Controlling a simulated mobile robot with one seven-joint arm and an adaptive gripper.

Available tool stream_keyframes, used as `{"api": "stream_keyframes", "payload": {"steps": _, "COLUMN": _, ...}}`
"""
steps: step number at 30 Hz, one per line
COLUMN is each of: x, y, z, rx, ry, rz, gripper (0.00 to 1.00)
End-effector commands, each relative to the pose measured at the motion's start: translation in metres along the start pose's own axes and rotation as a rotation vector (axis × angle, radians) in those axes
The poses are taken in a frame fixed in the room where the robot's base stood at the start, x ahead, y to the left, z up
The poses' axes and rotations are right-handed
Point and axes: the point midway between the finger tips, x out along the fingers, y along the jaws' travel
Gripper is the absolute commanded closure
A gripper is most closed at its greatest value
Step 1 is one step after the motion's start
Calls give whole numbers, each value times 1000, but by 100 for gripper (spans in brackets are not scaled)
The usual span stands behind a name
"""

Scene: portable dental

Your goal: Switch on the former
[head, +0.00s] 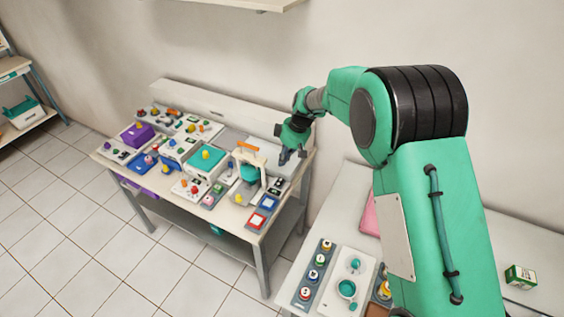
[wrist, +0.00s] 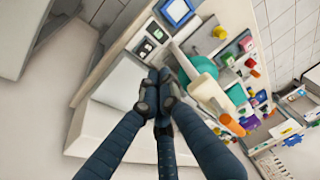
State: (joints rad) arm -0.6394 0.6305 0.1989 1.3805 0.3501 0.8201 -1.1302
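A machine with a white frame, an orange top bar (head: 248,146) and a teal round part looks like the former; it stands near the right end of the crowded table. In the wrist view its teal part (wrist: 200,72) is right of my fingers. A small panel with two dark square controls (wrist: 151,39) lies beyond the fingertips; I cannot tell whether it belongs to the former or its on/off state. My gripper (head: 286,156) hangs over the table's right end, beside the machine. In the wrist view its fingers (wrist: 158,95) are drawn together with nothing seen between them.
Several control panels and knobs crowd the table (head: 226,224) left of the machine. Blue-framed (head: 268,202) and red-framed (head: 256,220) squares sit at its front right corner. A second bench (head: 482,257) with a row of round buttons (head: 315,274) is nearer. A wall stands behind.

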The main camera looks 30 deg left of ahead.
Motion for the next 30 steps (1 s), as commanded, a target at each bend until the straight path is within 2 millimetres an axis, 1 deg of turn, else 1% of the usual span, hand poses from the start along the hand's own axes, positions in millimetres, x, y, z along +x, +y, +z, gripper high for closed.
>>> {"api": "stream_keyframes", "payload": {"steps": 10, "x": -2, "y": 1, "z": 0, "rx": -3, "ry": 0, "rz": 11, "gripper": 100}}
{"api": "stream_keyframes", "payload": {"steps": 19, "x": -10, "y": 8, "z": 0, "rx": -27, "ry": 2, "rz": 88, "gripper": 100}}
{"api": "stream_keyframes", "payload": {"steps": 30, "x": -8, "y": 10, "z": 0, "rx": -33, "ry": 4, "rz": 107, "gripper": 100}}
